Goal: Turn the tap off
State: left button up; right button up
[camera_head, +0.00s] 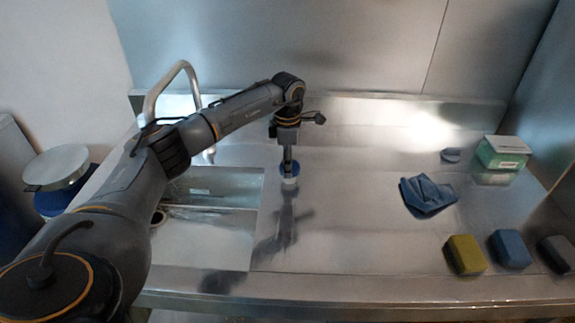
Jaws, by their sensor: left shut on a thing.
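The tap (180,72) is a tall, curved metal spout behind the sink (212,185) at the left. Its lower part is partly hidden by my left arm, and I cannot clearly tell whether water runs from it. My left gripper (289,172) points down over the steel counter, right of the sink. I cannot tell whether this piece belongs to the tap. My right gripper is out of view.
A blue cloth (428,196) lies on the counter at the right. A green and white box (502,153) stands behind it. Yellow (465,254), blue (510,249) and dark grey (558,254) blocks sit near the front right. The middle of the counter is clear.

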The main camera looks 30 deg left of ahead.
pick_arm(q)
jog(key=shift+m, duration=0.4)
jog(key=o, duration=1.1)
jog(key=shift+o, duration=0.2)
notch_tip(320, 180, up, 12)
